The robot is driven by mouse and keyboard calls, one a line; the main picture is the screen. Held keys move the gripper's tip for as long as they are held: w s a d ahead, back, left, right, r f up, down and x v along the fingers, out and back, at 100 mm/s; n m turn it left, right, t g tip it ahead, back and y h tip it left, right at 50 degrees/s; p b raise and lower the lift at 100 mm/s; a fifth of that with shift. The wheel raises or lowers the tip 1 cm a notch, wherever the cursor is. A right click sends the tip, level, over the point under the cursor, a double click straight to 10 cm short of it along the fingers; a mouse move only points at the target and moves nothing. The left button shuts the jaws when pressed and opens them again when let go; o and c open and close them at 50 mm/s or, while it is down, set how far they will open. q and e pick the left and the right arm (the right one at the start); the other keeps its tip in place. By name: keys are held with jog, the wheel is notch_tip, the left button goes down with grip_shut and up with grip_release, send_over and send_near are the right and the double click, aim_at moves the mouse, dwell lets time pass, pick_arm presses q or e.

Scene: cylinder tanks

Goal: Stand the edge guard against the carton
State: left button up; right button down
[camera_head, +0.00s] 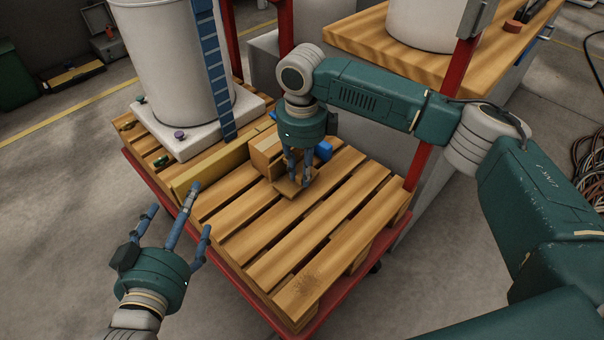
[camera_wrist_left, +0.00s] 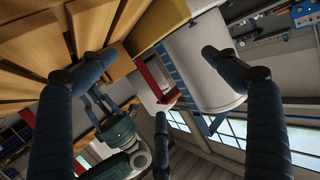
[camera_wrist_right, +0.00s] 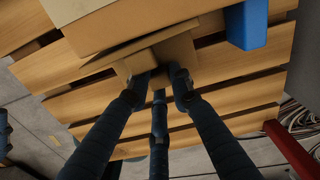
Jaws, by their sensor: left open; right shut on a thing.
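The carton (camera_head: 263,150) is a light brown box on the slatted pallet, beside a long yellow beam. It also shows at the top of the right wrist view (camera_wrist_right: 95,25). The edge guard (camera_head: 287,189) is a small tan angled piece, low at the pallet slats on the near side of the carton. My right gripper (camera_head: 298,183) points down and is shut on the edge guard, which shows between its fingertips in the right wrist view (camera_wrist_right: 172,55). I cannot tell whether the guard touches the carton. My left gripper (camera_head: 178,222) is open and empty, left of the pallet.
A blue object (camera_head: 323,150) stands right of the carton, close to my right gripper. A white tank (camera_head: 180,70) with a blue ladder (camera_head: 213,75) stands at the back left of the pallet (camera_head: 300,255). Red posts (camera_head: 421,165) rise at the cart's edge. The front slats are clear.

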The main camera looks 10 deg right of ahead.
pick_arm(q)
jog(key=shift+w+d+r+t, duration=0.15)
jog(key=shift+r+t, duration=0.15)
jog(key=shift+r, duration=0.25)
pick_arm(e)
jog(key=shift+f, duration=0.25)
jog(key=shift+f, duration=0.15)
jog(key=c, duration=1.5)
grip_release()
jog(key=shift+c, duration=0.2)
pick_arm(q)
jog(key=shift+r, duration=0.3)
